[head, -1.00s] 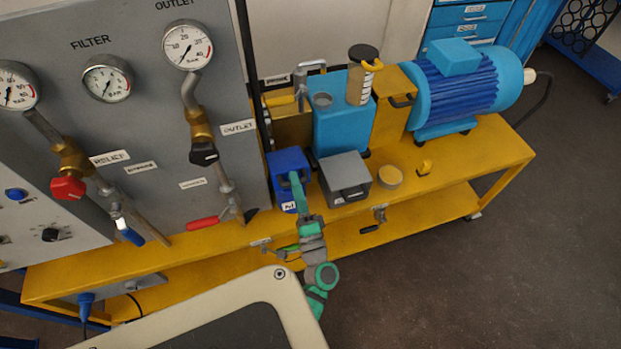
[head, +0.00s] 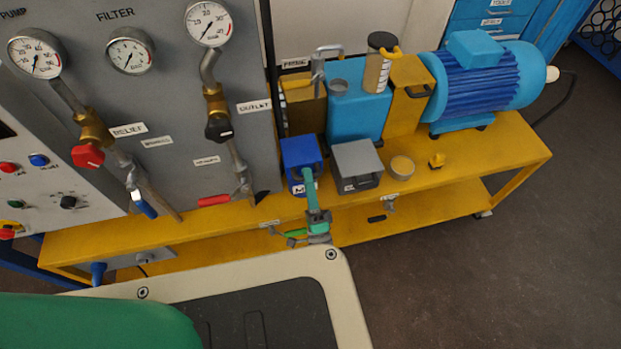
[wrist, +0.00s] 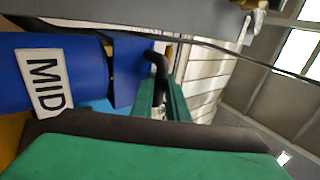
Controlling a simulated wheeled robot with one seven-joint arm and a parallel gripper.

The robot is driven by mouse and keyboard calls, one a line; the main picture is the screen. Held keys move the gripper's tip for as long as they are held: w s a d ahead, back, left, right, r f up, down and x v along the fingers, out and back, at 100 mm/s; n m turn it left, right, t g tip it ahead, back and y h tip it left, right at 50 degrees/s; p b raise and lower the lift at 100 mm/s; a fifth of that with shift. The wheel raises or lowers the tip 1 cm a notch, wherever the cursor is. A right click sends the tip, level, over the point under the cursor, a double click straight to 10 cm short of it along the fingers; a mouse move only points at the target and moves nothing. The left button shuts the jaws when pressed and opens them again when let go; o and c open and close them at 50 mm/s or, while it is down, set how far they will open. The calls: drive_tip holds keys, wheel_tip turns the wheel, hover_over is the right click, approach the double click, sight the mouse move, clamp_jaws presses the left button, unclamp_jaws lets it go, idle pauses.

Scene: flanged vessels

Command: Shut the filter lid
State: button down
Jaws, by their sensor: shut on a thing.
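A small blue box (head: 301,158) with a white label stands at the front of the yellow bench in the head view. In the wrist view its label on the blue body (wrist: 85,75) reads MID. A blue lid-like part (wrist: 128,68) with a black bent handle (wrist: 160,72) sits at the body's end. My gripper (head: 307,178) reaches the box's front from below; in the wrist view its green fingers (wrist: 162,103) are shut on the black handle. I cannot tell whether the lid is fully closed. No label marks this box as the filter.
A grey box (head: 356,166) with a handle stands close on the right, with a round tan cap (head: 401,168) beyond it. A larger blue tank (head: 357,112) stands behind. The gauge panel (head: 170,140) rises at the left. Floor is free at the right.

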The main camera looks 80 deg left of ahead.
drive_tip(key=shift+s+a+f, duration=0.2)
drive_tip(key=shift+f, duration=0.05)
drive_tip(key=c, duration=1.7)
unclamp_jaws()
drive_tip(key=shift+c, duration=0.2)
drive_tip(key=shift+d, duration=0.1)
drive_tip(key=v, duration=1)
drive_tip(key=shift+w+d, duration=0.25)
drive_tip(key=shift+d, duration=0.15)
drive_tip(key=shift+s+f, duration=0.1)
